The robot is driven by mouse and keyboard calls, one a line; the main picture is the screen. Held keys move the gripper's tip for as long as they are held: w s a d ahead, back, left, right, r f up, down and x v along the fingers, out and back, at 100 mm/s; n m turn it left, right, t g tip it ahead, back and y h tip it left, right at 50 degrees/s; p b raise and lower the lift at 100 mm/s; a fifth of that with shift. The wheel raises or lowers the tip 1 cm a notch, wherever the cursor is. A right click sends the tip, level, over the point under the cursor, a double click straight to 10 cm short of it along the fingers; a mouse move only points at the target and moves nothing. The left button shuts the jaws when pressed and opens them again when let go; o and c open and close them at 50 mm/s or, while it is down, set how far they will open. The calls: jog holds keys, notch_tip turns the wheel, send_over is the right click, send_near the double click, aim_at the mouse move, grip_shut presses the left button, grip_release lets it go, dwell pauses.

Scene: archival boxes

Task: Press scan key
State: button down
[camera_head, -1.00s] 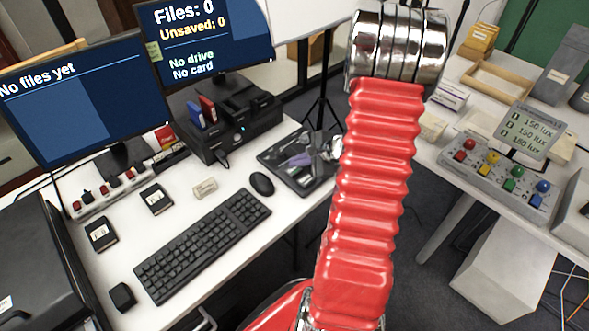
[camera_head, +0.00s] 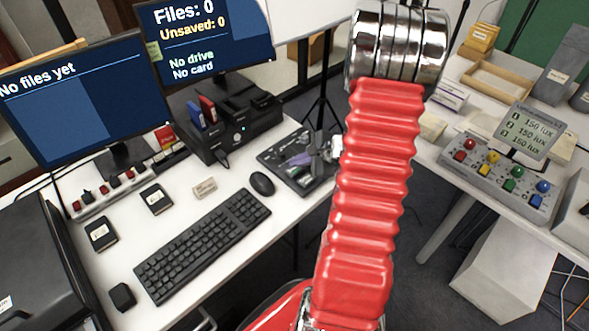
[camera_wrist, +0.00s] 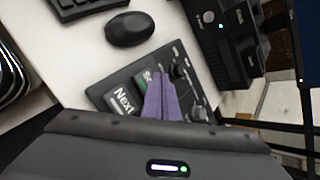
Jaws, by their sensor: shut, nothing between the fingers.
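A dark control panel (camera_head: 277,160) lies on the white desk, right of the mouse. In the wrist view the panel (camera_wrist: 104,91) bears a key lettered "Next" (camera_wrist: 123,103). Beside it is a green-marked key showing "Sc" (camera_wrist: 146,76), the scan key, partly hidden by my fingers. My gripper (camera_wrist: 158,78) has purple fingers, shut together and empty, their tips at the scan key. I cannot tell whether they touch or press it. In the head view my gripper (camera_head: 300,159) is over the panel, which it partly covers.
A black mouse (camera_head: 262,184) and keyboard (camera_head: 203,245) lie left of the panel. A black drive dock (camera_head: 235,135) stands behind it. Two monitors show "No files yet" (camera_head: 80,105) and "Files: 0" (camera_head: 205,45). A button box (camera_head: 500,185) is on the right table.

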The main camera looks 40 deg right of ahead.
aim_at(297, 171)
jog(key=shift+f, duration=0.4)
jog(key=shift+f, duration=0.45)
dwell(1.1)
jog(key=shift+r, duration=0.9)
jog(key=shift+r, duration=0.1)
jog(key=shift+r, duration=2.4)
